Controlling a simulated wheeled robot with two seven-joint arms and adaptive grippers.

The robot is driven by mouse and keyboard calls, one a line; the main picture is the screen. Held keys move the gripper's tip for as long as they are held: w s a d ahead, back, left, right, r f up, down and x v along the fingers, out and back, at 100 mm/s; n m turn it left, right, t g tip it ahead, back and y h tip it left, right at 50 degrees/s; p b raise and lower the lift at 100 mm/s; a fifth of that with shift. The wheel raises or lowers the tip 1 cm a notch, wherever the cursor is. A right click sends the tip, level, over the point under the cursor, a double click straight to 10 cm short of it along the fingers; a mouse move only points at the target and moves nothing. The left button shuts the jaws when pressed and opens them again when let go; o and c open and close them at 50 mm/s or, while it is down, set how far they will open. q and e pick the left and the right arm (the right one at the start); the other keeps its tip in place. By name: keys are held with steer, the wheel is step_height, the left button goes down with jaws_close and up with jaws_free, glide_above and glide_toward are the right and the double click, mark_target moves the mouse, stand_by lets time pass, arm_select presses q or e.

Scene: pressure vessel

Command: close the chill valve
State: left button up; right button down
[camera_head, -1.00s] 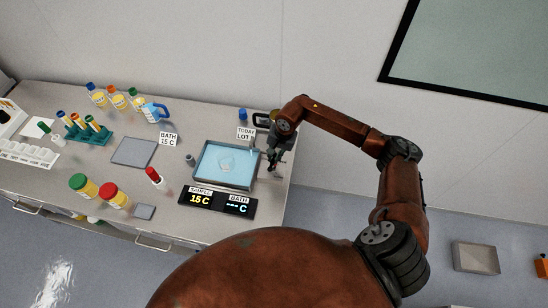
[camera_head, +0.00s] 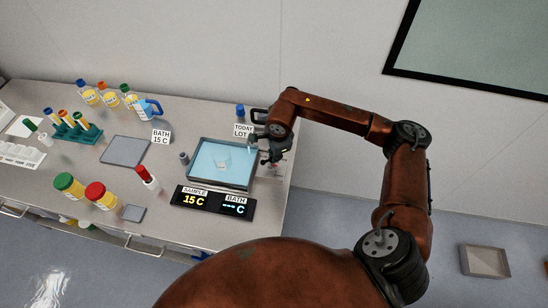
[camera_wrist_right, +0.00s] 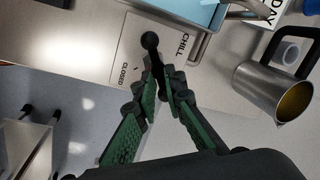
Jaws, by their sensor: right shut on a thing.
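The chill valve shows in the right wrist view as a black lever with a round knob (camera_wrist_right: 150,40) over a pale plate (camera_wrist_right: 134,50) lettered CHILL and CLOSED. My right gripper (camera_wrist_right: 163,78) is shut on the black lever, below its knob. In the head view my right gripper (camera_head: 264,148) is at the right edge of the blue bath tray (camera_head: 219,184), and the arm hides most of the valve. The lever's exact setting cannot be told. My left gripper is not in view.
A steel jug (camera_wrist_right: 270,88) with a black handle stands close to the right gripper. A display (camera_head: 212,203) reads SAMPLE 15 C and BATH dashes. Several bottles, a tube rack (camera_head: 78,132) and a grey pad (camera_head: 125,150) stand left. The bench's right end is near the gripper.

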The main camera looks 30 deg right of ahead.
steer(key=m+b, duration=0.2)
steer(key=m, duration=0.1)
steer(key=shift+s+a+f+m+h, duration=0.1)
steer(key=shift+m+h, duration=0.2)
steer(key=shift+h, duration=0.1)
steer(key=shift+a+m+h+b, duration=0.1)
steer(key=shift+m+h+b, duration=0.2)
steer(key=shift+m+b, duration=0.95)
steer(key=shift+m+p, duration=0.5)
steer(key=shift+m, duration=0.05)
steer(key=c, duration=2)
jaws_free()
steer(key=shift+s, duration=0.1)
steer(key=shift+r, duration=0.2)
steer(key=v, duration=1.1)
steer(key=shift+r, duration=0.45)
